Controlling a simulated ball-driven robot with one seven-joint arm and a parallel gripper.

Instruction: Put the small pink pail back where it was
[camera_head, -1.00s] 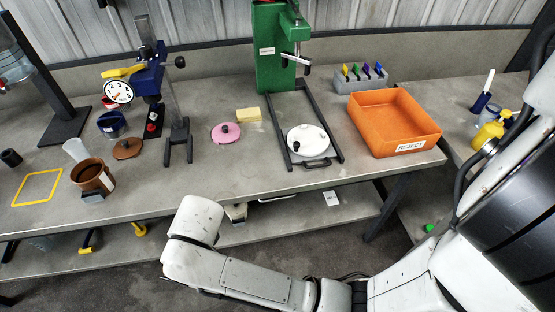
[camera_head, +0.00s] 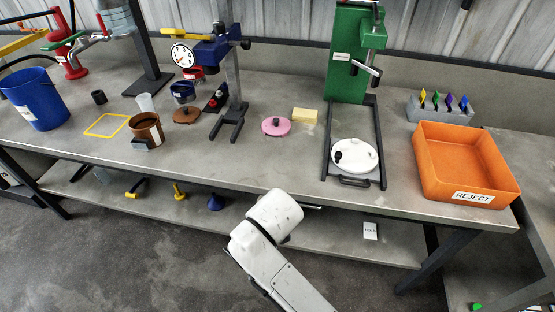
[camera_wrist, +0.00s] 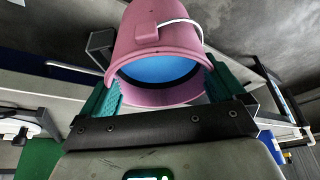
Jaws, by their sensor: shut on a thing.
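The small pink pail (camera_wrist: 160,35) is in the wrist view, tilted, with its mouth toward the camera, blue inside and a pale wire handle. My gripper (camera_wrist: 162,88) is shut on it, with a teal pad on each side. In the head view the pail and my gripper are not visible; only my white arm shows, in front of the bench. A pink lid (camera_head: 276,126) with a dark knob lies on the bench. A yellow square outline (camera_head: 107,125) on the bench is empty.
A brown pot (camera_head: 146,130), a brown lid (camera_head: 186,115) and a blue stand with a dial (camera_head: 208,52) are near the outline. A blue bucket (camera_head: 36,100) stands at left. A green press (camera_head: 350,60) and an orange reject tray (camera_head: 462,162) are at right.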

